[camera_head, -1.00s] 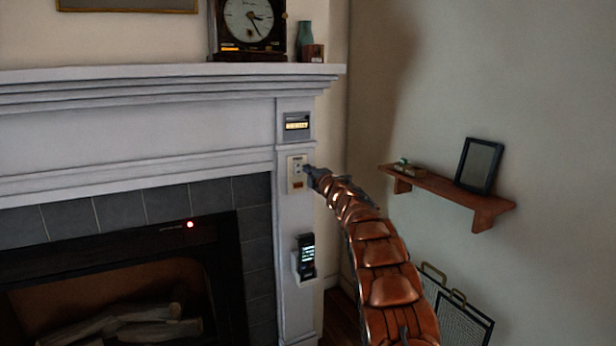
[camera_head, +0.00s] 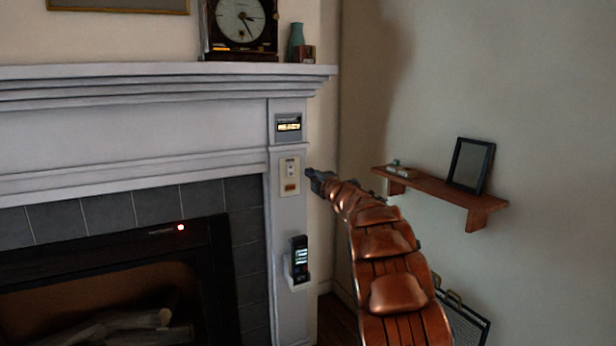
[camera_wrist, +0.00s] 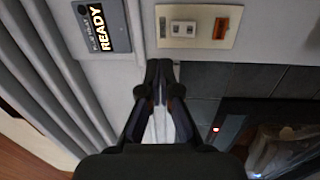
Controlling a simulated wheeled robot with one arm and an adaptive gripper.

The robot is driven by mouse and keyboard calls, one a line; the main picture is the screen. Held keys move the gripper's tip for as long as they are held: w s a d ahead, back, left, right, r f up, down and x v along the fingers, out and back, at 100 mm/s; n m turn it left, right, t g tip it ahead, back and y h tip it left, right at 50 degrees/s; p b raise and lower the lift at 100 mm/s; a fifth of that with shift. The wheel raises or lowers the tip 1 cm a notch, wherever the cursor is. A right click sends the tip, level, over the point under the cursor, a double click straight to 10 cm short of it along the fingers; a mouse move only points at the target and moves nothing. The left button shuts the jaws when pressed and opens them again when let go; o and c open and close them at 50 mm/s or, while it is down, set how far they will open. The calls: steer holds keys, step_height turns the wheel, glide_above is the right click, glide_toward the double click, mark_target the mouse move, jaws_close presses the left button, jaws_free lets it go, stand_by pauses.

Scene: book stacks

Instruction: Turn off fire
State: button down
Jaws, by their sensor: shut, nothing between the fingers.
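The fireplace (camera_head: 110,260) is at the left in the head view, with grey logs (camera_head: 125,325) inside and no flames in view. A red light (camera_head: 181,227) glows on its dark top bar. A cream switch plate (camera_head: 289,176) with a white switch and an orange part is on the white pillar. It also shows in the wrist view (camera_wrist: 198,38). A small display (camera_wrist: 103,27) reading "READY" is above it on the pillar (camera_head: 289,126). My gripper (camera_head: 309,173) is shut and empty, just right of the plate and apart from it. The wrist view shows its fingertips (camera_wrist: 160,65) together near the plate.
A dark remote (camera_head: 299,258) sits in a white holder lower on the pillar. The mantel (camera_head: 150,80) juts out above, bearing a clock (camera_head: 240,25) and a teal vase (camera_head: 296,40). A wooden shelf (camera_head: 440,195) with a frame (camera_head: 470,165) is on the right wall.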

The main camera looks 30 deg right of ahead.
steer(key=shift+s, duration=0.55)
steer(key=shift+a+r, duration=0.1)
steer(key=s+a+f+m+g+h, duration=0.1)
steer(key=s+a+f+m+g, duration=0.35)
steer(key=s+a, duration=0.35)
steer(key=s+a+f+m+g+h, duration=0.1)
steer(key=s+a+f+m+g, duration=0.4)
steer(key=s, duration=0.5)
steer(key=s+a+f+m+g+h, duration=0.1)
steer(key=s+a+f+m+g, duration=0.3)
steer(key=s+a+f+m, duration=0.45)
steer(key=s+a+f+g+y, duration=0.25)
steer(key=s+a, duration=0.35)
steer(key=s, duration=0.5)
steer(key=s+a+f+n+g+y, duration=0.1)
steer(key=s+a+f+g, duration=0.15)
steer(key=s+a, duration=0.55)
steer(key=s+a+f+g+y, duration=0.2)
steer(key=s+a+g, duration=0.15)
steer(key=s, duration=0.95)
step_height(320, 180, up, 21)
steer(key=s+t+p, duration=0.1)
steer(key=p, duration=1.8)
steer(key=shift+a+p, duration=0.3)
